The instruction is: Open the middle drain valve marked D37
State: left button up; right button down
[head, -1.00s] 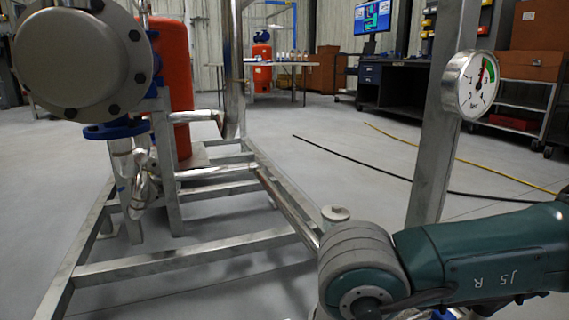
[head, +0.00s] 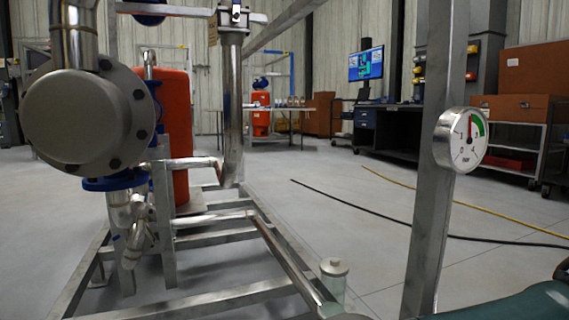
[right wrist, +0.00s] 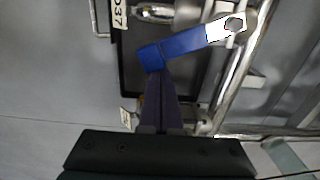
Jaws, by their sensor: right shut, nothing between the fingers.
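In the right wrist view, a valve lever with a blue grip (right wrist: 185,45) and a bare metal end (right wrist: 230,27) lies slanted across the picture. A white tag marked D37 (right wrist: 119,14) is sideways at the top left. My right gripper (right wrist: 157,76) points up from the bottom with its dark fingers shut and empty. Its tips are at the lower left end of the blue grip; I cannot tell whether they touch it. The valve body is only partly visible. The head view shows part of my right arm but not this valve. My left gripper is in neither view.
A second tag (right wrist: 126,118) is too small to read. In the head view, a gauge (head: 461,139) is on a steel post (head: 432,200). Floor lies open beyond, crossed by hoses.

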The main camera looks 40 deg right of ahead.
jog(key=shift+s+a, duration=0.25)
jog(key=shift+a, duration=0.2)
jog(key=shift+s+a, duration=0.2)
jog(key=shift+a, duration=0.25)
jog(key=shift+s+a, duration=0.1)
jog(key=shift+a, duration=0.75)
jog(key=shift+d, duration=0.2)
jog(key=shift+s+d+p, duration=0.15)
jog(key=shift+d+p, duration=0.35)
notch_tip(320, 180, up, 7)
jog(key=p, duration=0.7)
jog(key=shift+r, duration=0.1)
